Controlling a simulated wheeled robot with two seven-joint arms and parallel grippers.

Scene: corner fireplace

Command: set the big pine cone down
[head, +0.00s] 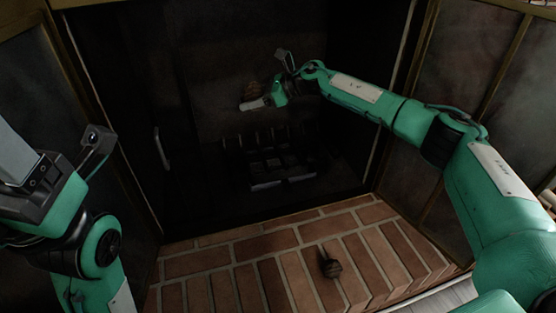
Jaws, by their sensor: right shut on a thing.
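My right gripper (268,80) reaches into the dark fireplace opening. It is shut on a brown, rough thing that looks like the big pine cone (251,90), held between its fingers above the grate. The cone is dim and partly hidden by the lower finger. My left gripper (60,143) is at the left edge, with its fingers spread apart and nothing seen between them.
A dark grate (270,165) with upright bars stands inside the firebox below the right gripper. An open dark door with a metal handle (161,147) is on the left. Glass panels (465,60) flank the right side. The left hearth bricks are clear.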

